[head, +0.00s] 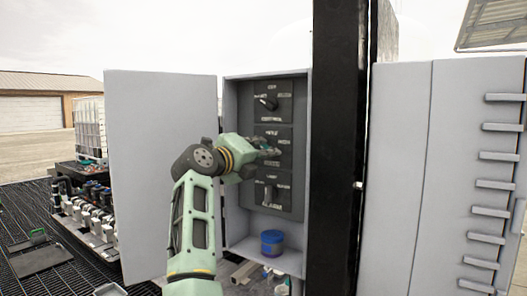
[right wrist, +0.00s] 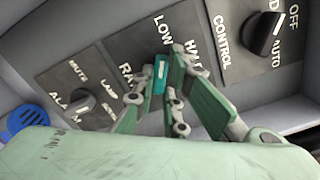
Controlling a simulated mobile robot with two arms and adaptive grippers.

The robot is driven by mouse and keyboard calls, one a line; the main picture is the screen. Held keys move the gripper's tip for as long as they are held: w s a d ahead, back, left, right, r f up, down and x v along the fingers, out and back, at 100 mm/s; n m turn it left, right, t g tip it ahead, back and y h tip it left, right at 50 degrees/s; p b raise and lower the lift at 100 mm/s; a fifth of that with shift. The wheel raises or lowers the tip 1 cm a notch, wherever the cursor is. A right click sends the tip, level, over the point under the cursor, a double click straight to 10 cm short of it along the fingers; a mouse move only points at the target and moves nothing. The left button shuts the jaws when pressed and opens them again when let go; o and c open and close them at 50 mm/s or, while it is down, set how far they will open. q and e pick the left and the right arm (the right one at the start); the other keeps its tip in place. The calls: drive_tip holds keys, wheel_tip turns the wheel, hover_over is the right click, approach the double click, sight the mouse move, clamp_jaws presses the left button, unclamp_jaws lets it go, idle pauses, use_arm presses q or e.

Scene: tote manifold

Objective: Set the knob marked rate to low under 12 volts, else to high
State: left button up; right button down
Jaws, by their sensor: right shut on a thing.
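An open grey cabinet (head: 234,215) holds a dark panel with three knob plates, one above another. My right gripper (head: 270,150) is at the middle plate (head: 286,134). In the right wrist view this plate reads "LOW", "HAL..." and "RA...", the rest covered by my fingers. The black control knob (right wrist: 263,33) is on the upper plate; the alarm knob (right wrist: 82,101) is on the lower one. No voltage reading is visible. My left gripper is out of view.
The open cabinet door (head: 160,170) is at the left. A black post (head: 338,150) and a closed grey cabinet (head: 403,180) stand at the right.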

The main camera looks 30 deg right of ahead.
drive_tip(key=shift+r, duration=0.1)
idle(0.4)
drive_tip(key=c, duration=1.8)
unclamp_jaws()
drive_tip(key=shift+w+a, duration=0.1)
